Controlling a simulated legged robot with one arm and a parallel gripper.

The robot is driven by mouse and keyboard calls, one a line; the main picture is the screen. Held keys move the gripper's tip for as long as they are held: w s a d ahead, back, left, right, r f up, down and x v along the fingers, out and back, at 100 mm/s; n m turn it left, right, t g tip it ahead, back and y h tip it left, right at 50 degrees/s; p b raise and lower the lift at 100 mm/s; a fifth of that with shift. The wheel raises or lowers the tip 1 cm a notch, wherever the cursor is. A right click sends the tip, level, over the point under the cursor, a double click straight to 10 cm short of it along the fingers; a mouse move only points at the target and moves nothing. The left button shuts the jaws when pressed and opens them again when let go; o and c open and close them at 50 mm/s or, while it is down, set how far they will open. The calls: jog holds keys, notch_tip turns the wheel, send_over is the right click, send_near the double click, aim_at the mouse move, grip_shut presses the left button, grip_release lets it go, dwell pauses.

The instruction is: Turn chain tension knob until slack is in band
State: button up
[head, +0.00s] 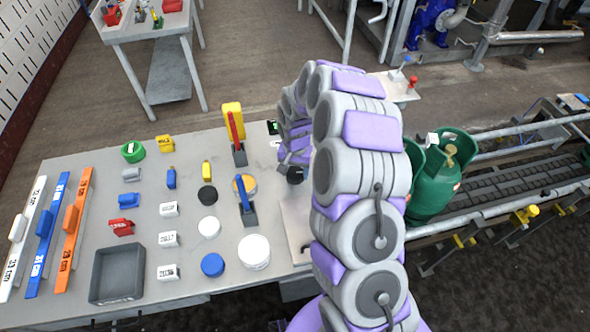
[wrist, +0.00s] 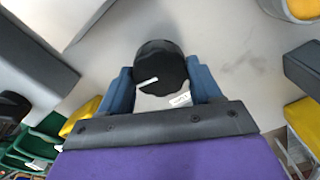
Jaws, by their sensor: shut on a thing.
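A black round knob (wrist: 160,65) with a white pointer mark sits between the two blue fingers of my gripper (wrist: 162,88) in the wrist view. The fingers are shut on its sides. A small white label (wrist: 181,99) with print too small to read shows just below the knob. In the head view the knob (head: 295,175) is a small dark shape at the table's right side, under my gripper (head: 293,163), partly hidden by my arm. No chain slack reading can be made out in either view.
The grey table (head: 100,200) holds several tools and blocks, a grey tray (head: 117,274), and red-handled (head: 235,130) and blue-handled (head: 245,195) levers near the knob. Green gas cylinders (head: 435,180) stand on the conveyor (head: 520,165) to the right.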

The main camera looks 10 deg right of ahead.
jog(key=c, duration=0.4)
jog(key=shift+r+n+p, duration=0.1)
jog(key=shift+n+p, duration=0.3)
jog(key=shift+p, duration=0.05)
jog(key=n+p, duration=0.2)
jog(key=shift+n+p, duration=0.3)
jog(key=shift+n, duration=0.1)
jog(key=n+p, duration=0.3)
jog(key=n, duration=0.2)
jog(key=n+p, duration=0.1)
jog(key=n, duration=0.4)
jog(key=shift+n+p, duration=0.35)
jog(key=shift+n, duration=0.05)
jog(key=n, duration=0.5)
jog(key=shift+w+n, duration=0.1)
jog(key=shift+n, duration=0.2)
